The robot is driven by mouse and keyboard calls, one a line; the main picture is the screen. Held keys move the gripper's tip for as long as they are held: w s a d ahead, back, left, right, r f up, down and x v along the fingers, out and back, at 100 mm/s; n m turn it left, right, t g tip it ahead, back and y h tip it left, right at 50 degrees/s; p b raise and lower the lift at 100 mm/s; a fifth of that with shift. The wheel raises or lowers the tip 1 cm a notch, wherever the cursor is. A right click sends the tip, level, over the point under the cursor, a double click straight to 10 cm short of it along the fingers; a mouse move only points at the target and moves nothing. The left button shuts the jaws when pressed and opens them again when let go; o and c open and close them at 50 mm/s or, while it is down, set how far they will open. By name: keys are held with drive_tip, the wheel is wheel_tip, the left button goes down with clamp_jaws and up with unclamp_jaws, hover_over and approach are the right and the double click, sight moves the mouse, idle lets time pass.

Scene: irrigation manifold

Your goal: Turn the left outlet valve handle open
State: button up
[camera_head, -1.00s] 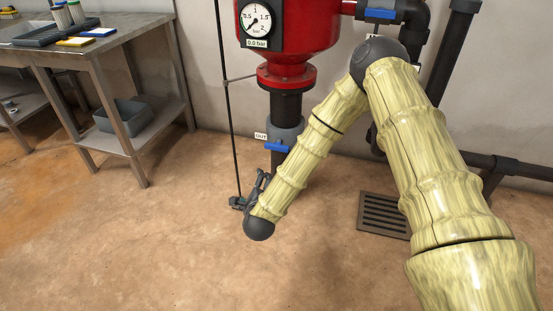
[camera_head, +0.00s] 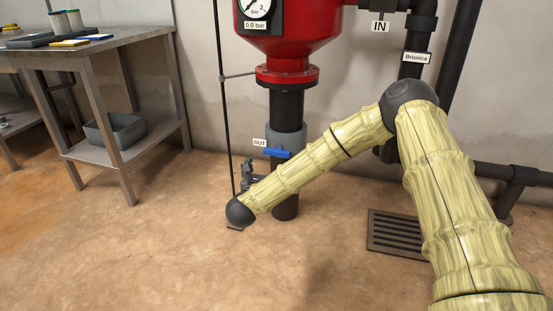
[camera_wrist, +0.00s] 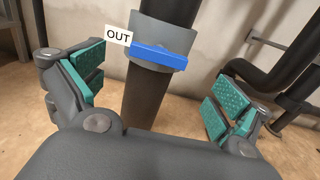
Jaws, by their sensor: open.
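The blue outlet valve handle (camera_head: 277,152) lies crosswise on a grey valve collar (camera_head: 292,138) around the dark vertical pipe under the red tank. A white OUT label (camera_head: 260,142) is just left of it. In the wrist view the handle (camera_wrist: 158,56) is ahead, above the middle, between the two finger sides, and nothing touches it. My gripper (camera_wrist: 155,88) is open and empty, with teal pads at left and right. In the head view my gripper (camera_head: 247,172) is small, below and left of the handle, partly hidden by my wrist.
The red tank (camera_head: 290,35) with its gauge (camera_head: 257,8) hangs above. A thin black rod (camera_head: 222,100) runs down left of the pipe. A metal table (camera_head: 100,45) stands at left. A floor grate (camera_head: 398,232) lies right. Floor in front is clear.

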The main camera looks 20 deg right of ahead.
sight(276, 152)
drive_tip(key=b+x, duration=0.5)
drive_tip(key=x, duration=0.5)
drive_tip(key=shift+w+d, duration=0.3)
drive_tip(key=shift+d, duration=0.05)
drive_tip(key=c, duration=0.8)
